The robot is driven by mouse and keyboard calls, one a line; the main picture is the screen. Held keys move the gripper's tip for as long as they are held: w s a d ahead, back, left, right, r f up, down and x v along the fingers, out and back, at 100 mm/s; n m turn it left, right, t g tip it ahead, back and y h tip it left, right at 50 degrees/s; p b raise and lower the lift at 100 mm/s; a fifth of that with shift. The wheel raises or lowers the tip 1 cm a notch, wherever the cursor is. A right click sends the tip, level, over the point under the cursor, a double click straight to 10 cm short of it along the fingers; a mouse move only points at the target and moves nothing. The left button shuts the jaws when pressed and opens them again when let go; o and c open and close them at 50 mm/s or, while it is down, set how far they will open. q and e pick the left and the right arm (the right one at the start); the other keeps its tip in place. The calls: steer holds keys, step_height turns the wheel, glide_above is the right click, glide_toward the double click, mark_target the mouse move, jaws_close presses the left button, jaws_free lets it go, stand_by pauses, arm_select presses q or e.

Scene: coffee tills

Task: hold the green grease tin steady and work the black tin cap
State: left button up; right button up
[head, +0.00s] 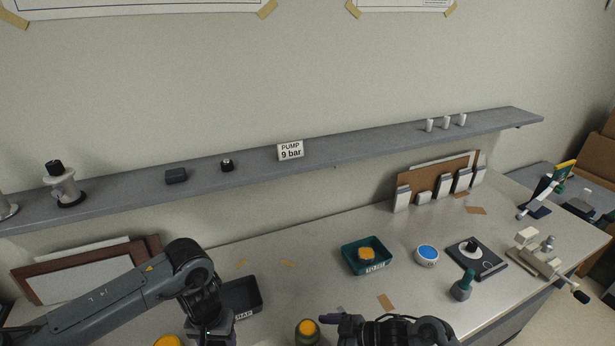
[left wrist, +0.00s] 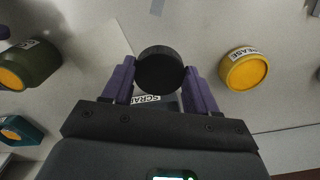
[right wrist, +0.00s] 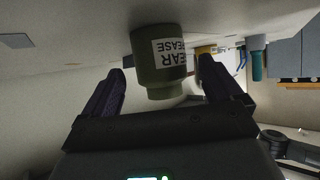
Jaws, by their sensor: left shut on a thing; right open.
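The green grease tin (head: 307,333) stands on the bench at the bottom of the head view, its round yellow-orange top bare of any cap. It also shows in the left wrist view (left wrist: 40,62). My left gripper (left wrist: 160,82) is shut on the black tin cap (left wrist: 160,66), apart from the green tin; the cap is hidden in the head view. My right gripper (right wrist: 161,70) is open, with the green tin (right wrist: 158,82) between its fingers in the right wrist view. I cannot tell whether either finger touches it.
A yellow grease tin (left wrist: 245,70) stands on the other side of the cap. The dark scrap tray (head: 258,302) lies beside my left wrist. A teal tray (head: 347,262) holds an orange-topped thing. A blue-topped tin (head: 427,255) and a black-based stand (head: 490,264) are further right.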

mark_target(319, 337)
arm_select(q)
steer(key=shift+f+b, duration=0.9)
steer(key=shift+f, duration=0.35)
arm_select(e)
steer(key=shift+x, duration=1.95)
steer(key=c, duration=1.3)
arm_select(q)
steer(key=shift+d, duration=0.1)
steer(key=w+d+r+m, duration=0.2)
steer(key=d+m, duration=0.4)
steer(key=m, duration=0.2)
steer(key=w+d+r+m, duration=0.1)
steer(key=d+r+m, duration=0.2)
steer(key=d+m, duration=0.4)
steer(key=w+d+r+m, duration=0.2)
steer(key=d+m, duration=0.4)
steer(key=m, duration=0.5)
steer(key=shift+w+d+r, duration=0.25)
steer(key=shift+w+r, duration=0.05)
steer(key=shift+w+d+r+m, duration=0.15)
steer(key=shift+d+r+m, duration=0.35)
steer(key=shift+m, duration=0.3)
